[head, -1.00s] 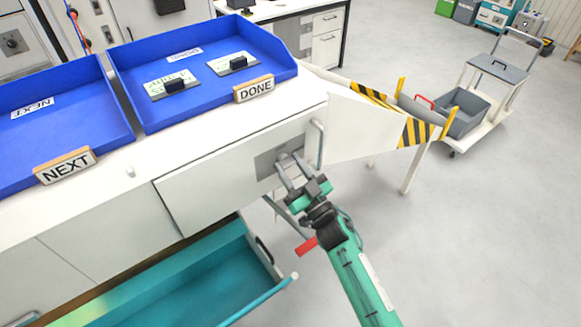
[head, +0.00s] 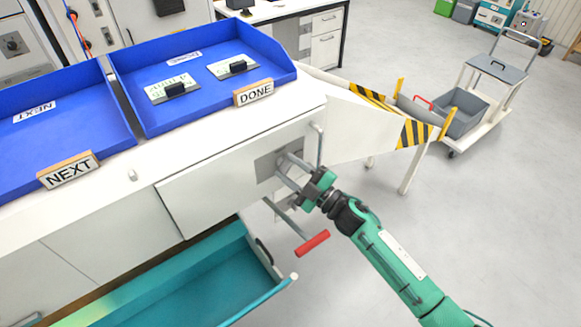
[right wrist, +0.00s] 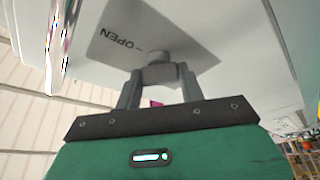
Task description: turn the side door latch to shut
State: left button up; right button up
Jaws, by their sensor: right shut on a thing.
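The side door (head: 225,178) is a white panel on the front of the bench. A grey latch plate (head: 266,165) is at its right end; in the right wrist view the plate (right wrist: 125,35) carries the word OPEN. My right gripper (head: 286,166) is at this plate. In the right wrist view its two fingers are shut on the grey latch knob (right wrist: 160,72), which stands out from the plate. In the head view the fingers largely hide the knob. My left gripper is not in view.
A red-handled lever (head: 312,243) sticks out below my right gripper. A teal drawer (head: 215,280) stands open under the door. A vertical handle (head: 317,145) is right of the plate. Blue trays (head: 215,45) are on top. Floor at the right is clear up to the cart (head: 485,100).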

jog(key=n+g+p, duration=0.1)
jog(key=n, duration=0.1)
jog(key=n+g+p, duration=0.1)
jog(key=n, duration=0.2)
jog(key=shift+r+h, duration=0.2)
jog(key=shift+h, duration=0.1)
jog(key=n+p, duration=0.2)
jog(key=shift+n+g+h, duration=0.3)
jog(key=shift+n+g, duration=0.1)
jog(key=shift+f+n+p, duration=0.1)
jog(key=shift+n+p, duration=0.4)
jog(key=shift+p, duration=0.05)
jog(key=o, duration=1)
jog(key=shift+c, duration=0.2)
jog(key=shift+d, duration=0.1)
jog(key=b+v, duration=0.4)
jog(key=v, duration=0.9)
jog(key=shift+d+r+b, duration=0.25)
jog(key=shift+d+b, duration=0.05)
jog(key=shift+b, duration=0.05)
